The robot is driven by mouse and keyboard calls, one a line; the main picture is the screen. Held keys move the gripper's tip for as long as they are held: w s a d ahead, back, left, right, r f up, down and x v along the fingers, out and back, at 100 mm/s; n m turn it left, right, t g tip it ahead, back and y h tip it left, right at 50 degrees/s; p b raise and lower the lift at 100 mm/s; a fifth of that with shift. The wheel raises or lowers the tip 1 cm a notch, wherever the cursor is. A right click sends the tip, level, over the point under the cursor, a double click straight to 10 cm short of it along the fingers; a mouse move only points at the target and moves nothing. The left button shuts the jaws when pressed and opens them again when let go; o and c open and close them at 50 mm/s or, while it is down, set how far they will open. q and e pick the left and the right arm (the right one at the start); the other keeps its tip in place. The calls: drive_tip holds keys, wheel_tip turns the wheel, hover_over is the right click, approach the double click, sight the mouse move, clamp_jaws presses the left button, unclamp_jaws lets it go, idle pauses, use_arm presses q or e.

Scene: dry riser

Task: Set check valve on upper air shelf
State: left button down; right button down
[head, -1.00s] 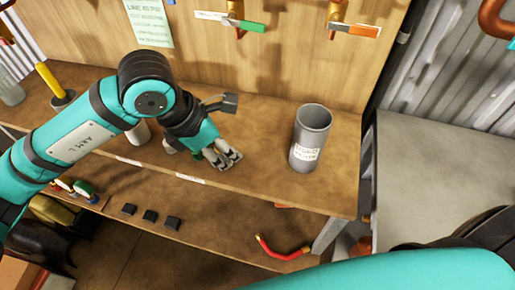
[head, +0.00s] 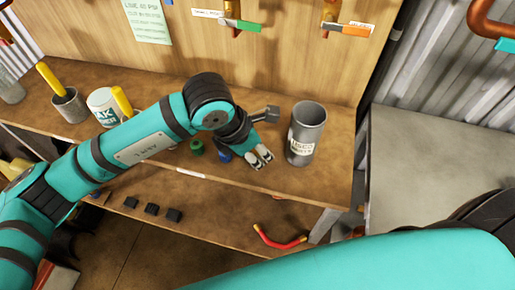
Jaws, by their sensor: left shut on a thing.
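My left gripper (head: 260,158) is low over the front of the upper wooden shelf (head: 330,180), just left of a grey can. It is shut, and its fingers hide what they hold, so I cannot make out the check valve there. A small blue part (head: 224,156) shows close behind the fingers; I cannot tell whether it touches them. A small green round part (head: 197,147) stands on the shelf left of it. My right gripper is out of view.
The labelled grey can (head: 306,133) stands close right of the gripper. A white mug (head: 103,107) and a grey cup (head: 69,105) are at left. Valves (head: 240,25) hang on the back panel.

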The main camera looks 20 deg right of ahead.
use_arm(q)
drive_tip(key=shift+f, duration=0.15)
drive_tip(key=c, duration=1.1)
unclamp_jaws()
drive_tip(key=shift+r, duration=0.3)
drive_tip(key=b+v, duration=0.1)
drive_tip(key=v, duration=1)
drive_tip(key=shift+s+a+r, duration=0.1)
drive_tip(key=shift+r, duration=0.3)
